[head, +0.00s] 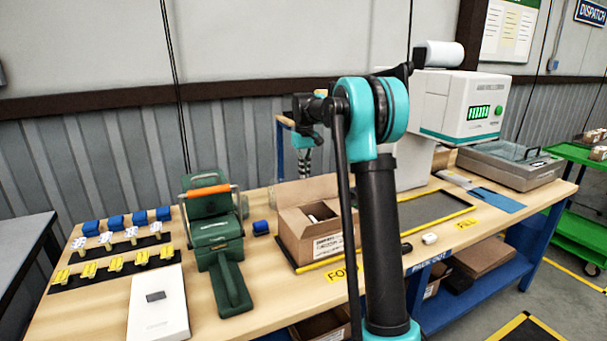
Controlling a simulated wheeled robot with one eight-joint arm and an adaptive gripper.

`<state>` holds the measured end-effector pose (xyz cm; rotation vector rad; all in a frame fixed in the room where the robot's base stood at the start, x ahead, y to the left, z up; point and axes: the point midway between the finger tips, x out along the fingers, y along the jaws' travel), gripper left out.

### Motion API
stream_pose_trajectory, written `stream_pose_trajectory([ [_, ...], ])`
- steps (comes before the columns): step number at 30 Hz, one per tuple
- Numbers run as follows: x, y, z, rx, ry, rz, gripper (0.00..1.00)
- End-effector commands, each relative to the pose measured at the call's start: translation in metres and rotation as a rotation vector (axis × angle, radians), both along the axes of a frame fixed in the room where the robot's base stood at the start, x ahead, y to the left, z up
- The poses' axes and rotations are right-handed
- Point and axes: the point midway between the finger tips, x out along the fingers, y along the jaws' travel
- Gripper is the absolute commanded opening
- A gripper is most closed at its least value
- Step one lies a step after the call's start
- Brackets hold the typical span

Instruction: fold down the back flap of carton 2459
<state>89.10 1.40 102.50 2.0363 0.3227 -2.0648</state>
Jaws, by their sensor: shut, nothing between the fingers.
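An open brown carton (291,238) stands on the table, left of my arm. It bears a white printed label too small to read, so I cannot confirm its number. A pale brown panel, apparently its back flap (290,191), stands up at the rear, and a light-coloured item shows inside. I cannot tell whether the fingertips touch the panel. My arm hides the carton's right side.
A green tape tool with an orange handle (208,190) stands left of the carton. Farther left are blue blocks, yellow pieces and a white pad (158,305). A white machine (455,105) stands back right. A dark mat with yellow edges (432,207) lies clear at right.

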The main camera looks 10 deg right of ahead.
Motion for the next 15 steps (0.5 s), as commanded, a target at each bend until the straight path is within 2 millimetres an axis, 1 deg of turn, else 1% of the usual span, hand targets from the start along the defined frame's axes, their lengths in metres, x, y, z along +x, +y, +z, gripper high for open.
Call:
stream_pose_trajectory([
  [7, -0.022, -0.007, 0.008, 0.056, -0.171, -0.002, 0.0],
  [15, -0.047, -0.015, 0.011, 0.128, -0.395, -0.004, 0.0],
])
